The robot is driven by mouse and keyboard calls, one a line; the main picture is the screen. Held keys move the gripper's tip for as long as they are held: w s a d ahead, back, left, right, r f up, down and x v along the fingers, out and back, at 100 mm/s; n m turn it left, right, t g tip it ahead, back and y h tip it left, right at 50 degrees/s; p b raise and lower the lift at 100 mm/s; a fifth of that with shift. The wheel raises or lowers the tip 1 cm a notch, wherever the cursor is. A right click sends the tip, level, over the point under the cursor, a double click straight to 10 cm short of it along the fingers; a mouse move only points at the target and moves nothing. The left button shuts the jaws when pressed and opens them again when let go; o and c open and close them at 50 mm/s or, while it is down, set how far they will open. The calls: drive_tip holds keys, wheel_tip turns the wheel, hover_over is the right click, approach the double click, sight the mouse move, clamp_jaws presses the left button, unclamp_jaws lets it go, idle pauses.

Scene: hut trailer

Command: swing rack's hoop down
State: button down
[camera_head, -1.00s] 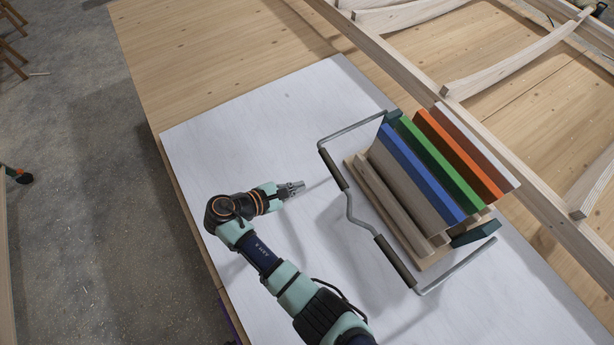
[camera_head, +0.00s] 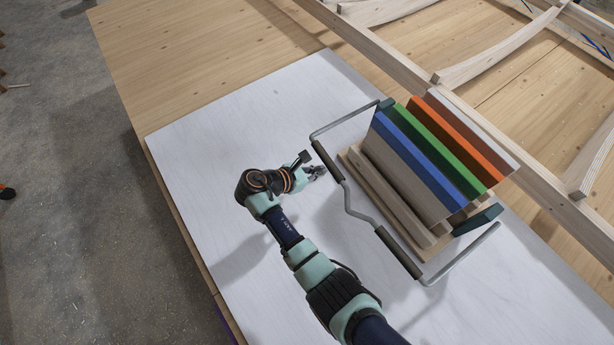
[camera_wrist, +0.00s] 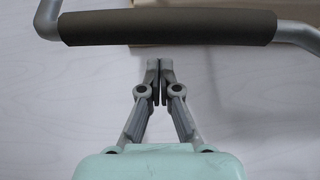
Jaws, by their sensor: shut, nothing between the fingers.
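The rack's hoop (camera_head: 352,205) is a bent grey metal bar with two dark sleeves, on the near-left side of the rack. The wooden rack (camera_head: 391,201) holds several upright boards, grey, blue, green and orange among them. My gripper (camera_head: 319,171) is beside the hoop's upper sleeve (camera_head: 328,161). In the wrist view my gripper (camera_wrist: 159,66) is shut with its fingertips together and empty. The sleeve (camera_wrist: 167,27) lies across the view just beyond the fingertips; whether they touch cannot be told.
The rack stands on a white sheet (camera_head: 240,130) on a wooden table (camera_head: 200,55). Long timber framing (camera_head: 400,70) runs behind the boards. The white surface left of the hoop is clear apart from my arm.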

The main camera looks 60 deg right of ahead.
wheel_tip(320, 180, up, 3)
drive_tip(key=shift+d+f, duration=0.1)
drive_tip(key=shift+f, duration=0.05)
wheel_tip(320, 180, up, 2)
drive_tip(key=p, duration=0.5)
drive_tip(key=shift+t+y, duration=0.3)
drive_tip(key=shift+y, duration=0.1)
